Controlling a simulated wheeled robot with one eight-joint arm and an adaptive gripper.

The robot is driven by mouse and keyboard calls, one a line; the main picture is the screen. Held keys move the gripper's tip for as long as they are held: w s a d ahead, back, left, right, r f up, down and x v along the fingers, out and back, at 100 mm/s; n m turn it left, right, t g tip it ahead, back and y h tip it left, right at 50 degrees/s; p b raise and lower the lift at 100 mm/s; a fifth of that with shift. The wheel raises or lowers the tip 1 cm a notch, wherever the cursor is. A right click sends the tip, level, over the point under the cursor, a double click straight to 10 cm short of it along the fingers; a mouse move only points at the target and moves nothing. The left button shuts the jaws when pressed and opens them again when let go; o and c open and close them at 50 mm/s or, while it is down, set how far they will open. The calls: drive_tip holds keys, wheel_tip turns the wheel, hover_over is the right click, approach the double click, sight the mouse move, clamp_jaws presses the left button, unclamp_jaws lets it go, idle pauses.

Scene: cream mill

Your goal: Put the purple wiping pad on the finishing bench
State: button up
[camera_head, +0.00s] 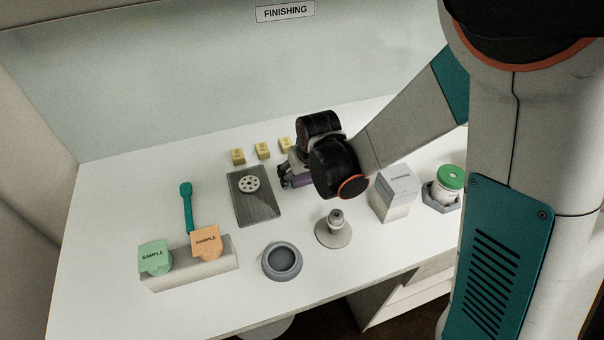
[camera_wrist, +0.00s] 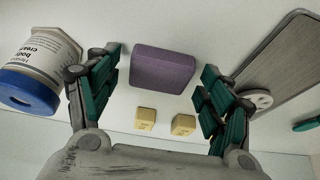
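The purple wiping pad (camera_wrist: 162,68) lies on the white bench top (camera_head: 110,215), under the FINISHING sign (camera_head: 285,11). It is a flat block with rounded corners. In the wrist view it sits between the two green fingers of my gripper (camera_wrist: 160,72), with a gap on both sides. My gripper is open and touches neither side of the pad that I can see. In the head view my gripper (camera_head: 288,178) is low over the bench, and the pad (camera_head: 303,181) is mostly hidden by it.
A grey board (camera_head: 256,208) with a perforated white disc (camera_head: 249,184) lies left of my gripper. Several small yellow blocks (camera_head: 262,151) stand behind. A blue-lidded cream jar (camera_wrist: 38,70) is near the left finger in the wrist view. A white box (camera_head: 393,199) stands right.

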drive_tip(key=shift+r, duration=0.1)
drive_tip(key=p+v, duration=0.8)
drive_tip(key=v, duration=0.4)
idle(0.4)
